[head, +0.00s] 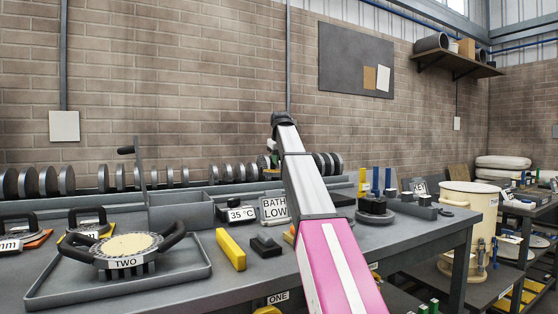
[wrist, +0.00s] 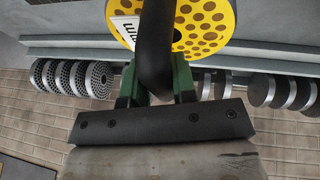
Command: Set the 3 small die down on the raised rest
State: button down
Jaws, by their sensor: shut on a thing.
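My gripper (wrist: 157,88) is shut on the black handle of a yellow die (wrist: 205,22), seen in the wrist view. The die is a round plate with many brown holes. A white label on it ends in "m"; the handle hides part of it, so I cannot read the size. In the head view my arm hides most of the gripper and the die, near the back rack. I cannot tell for sure which thing is the raised rest. A tan disc (head: 124,243) with black handles and a "TWO" label stands raised in a grey tray (head: 190,278) at left.
A rack of several dark rollers (head: 40,182) runs along the wall. More handled plates (head: 86,226) lie at left. A cream drum (head: 470,215) stands at right.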

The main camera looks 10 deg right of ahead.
jog(key=shift+f, duration=0.1)
jog(key=shift+f, duration=3.3)
jog(key=shift+f, duration=0.65)
jog(key=shift+f, duration=0.55)
jog(key=shift+f, duration=0.15)
jog(key=shift+f, duration=0.45)
jog(key=shift+f, duration=0.15)
